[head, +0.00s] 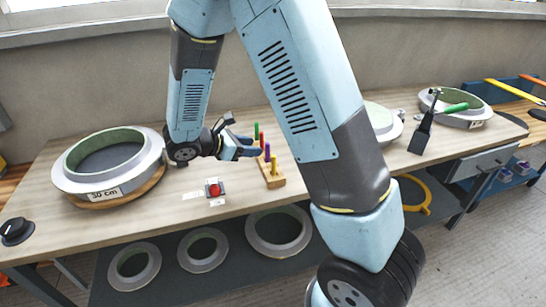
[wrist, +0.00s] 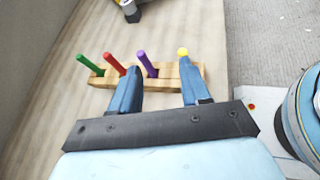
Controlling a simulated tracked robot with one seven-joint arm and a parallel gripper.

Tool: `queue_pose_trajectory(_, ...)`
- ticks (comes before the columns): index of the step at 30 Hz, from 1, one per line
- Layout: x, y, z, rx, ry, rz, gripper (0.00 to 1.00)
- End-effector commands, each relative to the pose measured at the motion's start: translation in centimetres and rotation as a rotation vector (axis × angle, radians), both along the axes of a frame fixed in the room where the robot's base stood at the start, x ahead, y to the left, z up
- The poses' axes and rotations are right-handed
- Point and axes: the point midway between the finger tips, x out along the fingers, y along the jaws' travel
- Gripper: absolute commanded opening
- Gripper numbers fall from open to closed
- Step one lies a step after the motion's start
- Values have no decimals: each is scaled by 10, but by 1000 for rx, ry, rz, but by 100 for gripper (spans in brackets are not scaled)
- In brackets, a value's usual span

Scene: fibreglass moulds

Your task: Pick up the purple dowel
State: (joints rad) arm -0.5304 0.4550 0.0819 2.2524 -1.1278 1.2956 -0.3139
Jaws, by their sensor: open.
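The purple dowel (wrist: 146,61) stands in a wooden block (wrist: 168,84), between the red dowel (wrist: 114,63) and the yellow dowel (wrist: 183,52); a green dowel (wrist: 88,64) is at the left end. In the head view the purple dowel (head: 267,152) stands near my gripper (head: 250,148). My gripper (wrist: 160,68) is open and empty. In the wrist view the purple dowel shows between the two blue fingertips, closer to the left one. The yellow dowel's top shows right at the right fingertip; I cannot tell whether they touch.
A large round mould (head: 150,172) lies at the left, and another mould (head: 475,117) at the far right with a green-handled tool. Bare table lies between the left mould and the button.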

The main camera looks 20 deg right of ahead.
Motion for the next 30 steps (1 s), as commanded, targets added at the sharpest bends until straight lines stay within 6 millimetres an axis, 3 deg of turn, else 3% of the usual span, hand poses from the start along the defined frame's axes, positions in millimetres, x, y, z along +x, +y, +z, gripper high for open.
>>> queue_pose_trajectory(6,12,23,-26,-90,57,119,46)
queue_pose_trajectory(10,16,23,-32,-106,66,138,46)
queue_pose_trajectory(21,37,-32,-54,-106,68,124,46)
queue_pose_trajectory(30,47,-54,-63,-105,67,127,46)
